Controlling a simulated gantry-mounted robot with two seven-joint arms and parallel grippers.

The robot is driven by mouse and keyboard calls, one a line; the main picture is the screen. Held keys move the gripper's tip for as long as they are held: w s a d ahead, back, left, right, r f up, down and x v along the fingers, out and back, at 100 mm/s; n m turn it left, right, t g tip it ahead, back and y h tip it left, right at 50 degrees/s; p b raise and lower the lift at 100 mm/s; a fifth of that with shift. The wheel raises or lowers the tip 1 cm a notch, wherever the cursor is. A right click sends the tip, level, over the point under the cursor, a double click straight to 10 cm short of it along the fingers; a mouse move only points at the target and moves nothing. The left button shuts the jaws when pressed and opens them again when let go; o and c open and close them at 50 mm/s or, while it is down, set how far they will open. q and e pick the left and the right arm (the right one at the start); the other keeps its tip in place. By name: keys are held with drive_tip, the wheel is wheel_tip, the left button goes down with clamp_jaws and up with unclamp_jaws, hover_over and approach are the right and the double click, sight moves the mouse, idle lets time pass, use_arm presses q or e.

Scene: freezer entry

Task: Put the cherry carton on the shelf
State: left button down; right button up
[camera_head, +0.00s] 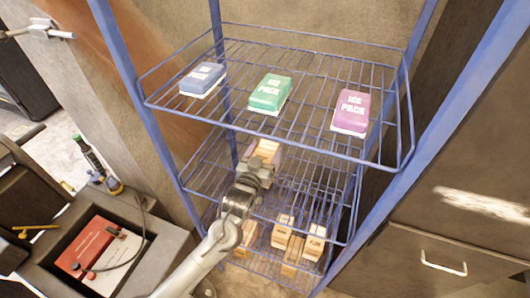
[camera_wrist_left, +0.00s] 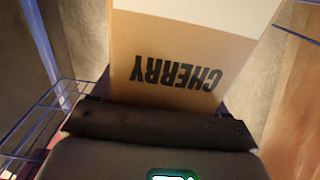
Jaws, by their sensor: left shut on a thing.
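The cherry carton (camera_wrist_left: 180,60) is a tan and white box with black CHERRY lettering, upside down in the left wrist view. In the head view the carton (camera_head: 266,150) shows just beyond my left gripper (camera_head: 257,166), which is shut on it. The gripper's dark jaw edge (camera_wrist_left: 160,125) lies across the carton in the wrist view. The blue wire shelf unit (camera_head: 170,104) has several levels. My gripper and the carton are at the middle level, below the top shelf. I cannot tell whether the carton touches the wires. My right gripper is not in view.
Blue (camera_head: 203,78), green (camera_head: 270,93) and purple (camera_head: 351,110) ice packs lie on the top shelf. Several small cartons (camera_head: 284,232) stand on the lowest level. A grey cart (camera_head: 152,240) with a red case (camera_head: 88,243) is at left. A drawer cabinet (camera_head: 420,245) is at right.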

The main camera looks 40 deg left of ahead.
use_arm(q)
unclamp_jaws()
drive_tip(key=shift+f, duration=0.1)
drive_tip(key=v, duration=1.2)
drive_tip(key=shift+b, duration=0.3)
